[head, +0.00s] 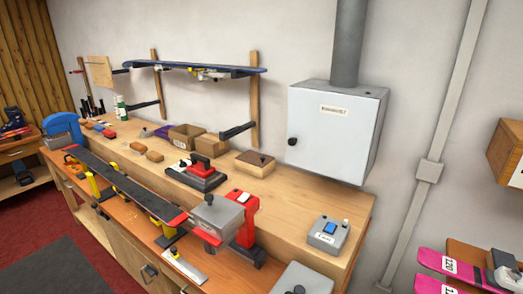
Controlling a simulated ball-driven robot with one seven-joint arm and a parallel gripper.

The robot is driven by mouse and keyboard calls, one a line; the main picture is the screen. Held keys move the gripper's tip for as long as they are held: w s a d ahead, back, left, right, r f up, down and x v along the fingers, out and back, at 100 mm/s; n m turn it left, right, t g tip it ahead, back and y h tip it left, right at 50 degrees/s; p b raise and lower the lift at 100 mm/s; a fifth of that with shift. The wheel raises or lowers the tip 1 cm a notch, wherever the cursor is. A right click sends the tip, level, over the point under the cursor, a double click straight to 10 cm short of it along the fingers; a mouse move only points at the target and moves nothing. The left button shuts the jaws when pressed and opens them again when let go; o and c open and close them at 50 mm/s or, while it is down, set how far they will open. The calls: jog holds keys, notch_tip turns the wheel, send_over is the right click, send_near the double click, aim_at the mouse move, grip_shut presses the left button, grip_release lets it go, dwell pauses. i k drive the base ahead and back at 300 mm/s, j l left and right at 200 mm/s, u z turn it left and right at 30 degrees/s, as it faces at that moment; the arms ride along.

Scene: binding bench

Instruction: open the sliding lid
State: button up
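A small wooden box (254,168) with a darker brown top and a small dark knob stands at the back of the bench, against the wall. Its top looks shut. A grey flat-topped box (305,279) with a black knob is at the bottom edge, partly cut off by the frame. I cannot tell which of these has the sliding lid; no slot or runner shows clearly on either. My gripper is not in view.
A ski (120,182) lies along the bench front, ending near a red and grey machine (245,222). A red-handled tool (197,175), open cardboard box (185,136) and grey switch box (328,234) stand on the bench. A white cabinet (330,140) hangs above. Bare wood shows right of the machine.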

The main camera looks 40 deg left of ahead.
aim_at(255, 155)
jog(key=i+j, duration=0.1)
jog(key=j, duration=0.6)
jog(key=i+j, duration=0.1)
jog(key=j, duration=0.6)
jog(key=i+j, duration=0.1)
jog(key=j, duration=0.65)
